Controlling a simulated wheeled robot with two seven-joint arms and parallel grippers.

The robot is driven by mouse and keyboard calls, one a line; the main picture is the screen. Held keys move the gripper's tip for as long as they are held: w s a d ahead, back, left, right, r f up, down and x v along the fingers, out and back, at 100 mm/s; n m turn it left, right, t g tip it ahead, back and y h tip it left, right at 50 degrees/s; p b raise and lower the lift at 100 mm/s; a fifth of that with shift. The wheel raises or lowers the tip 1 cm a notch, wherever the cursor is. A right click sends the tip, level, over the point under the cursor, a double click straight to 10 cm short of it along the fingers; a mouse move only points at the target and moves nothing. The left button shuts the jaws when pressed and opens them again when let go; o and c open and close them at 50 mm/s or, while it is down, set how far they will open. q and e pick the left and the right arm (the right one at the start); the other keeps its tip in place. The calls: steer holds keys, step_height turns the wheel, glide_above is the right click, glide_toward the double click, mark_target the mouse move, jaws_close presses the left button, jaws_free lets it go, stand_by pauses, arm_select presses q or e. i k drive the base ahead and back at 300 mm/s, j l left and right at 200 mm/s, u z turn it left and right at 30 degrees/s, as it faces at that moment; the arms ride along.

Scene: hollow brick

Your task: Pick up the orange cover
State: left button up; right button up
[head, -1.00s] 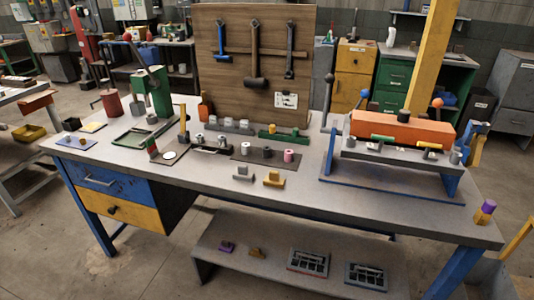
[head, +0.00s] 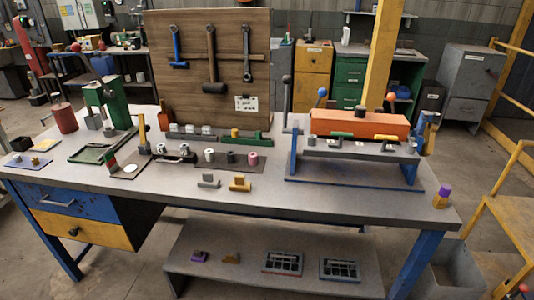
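The orange cover (head: 358,124) is a long orange block-shaped piece with a dark knob on top. In the head view it lies across the top of a grey and blue stand (head: 352,152) at the right part of the workbench. A lever stands at the left end of the stand, and small yellow and green pieces sit along its front. Neither of my grippers shows in the head view.
The workbench (head: 262,200) holds a green press (head: 110,105) at left and several small parts in the middle. A tool board (head: 208,65) stands behind. A low shelf (head: 275,255) is underneath. A yellow post (head: 383,55) rises behind the cover. The bench's front right is mostly clear.

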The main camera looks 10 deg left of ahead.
mark_target(363, 125)
steer(key=i+j+z, duration=0.2)
steer(key=i+j, duration=0.15)
steer(key=i+j+z, duration=0.25)
steer(key=j, duration=0.25)
steer(key=i, duration=0.1)
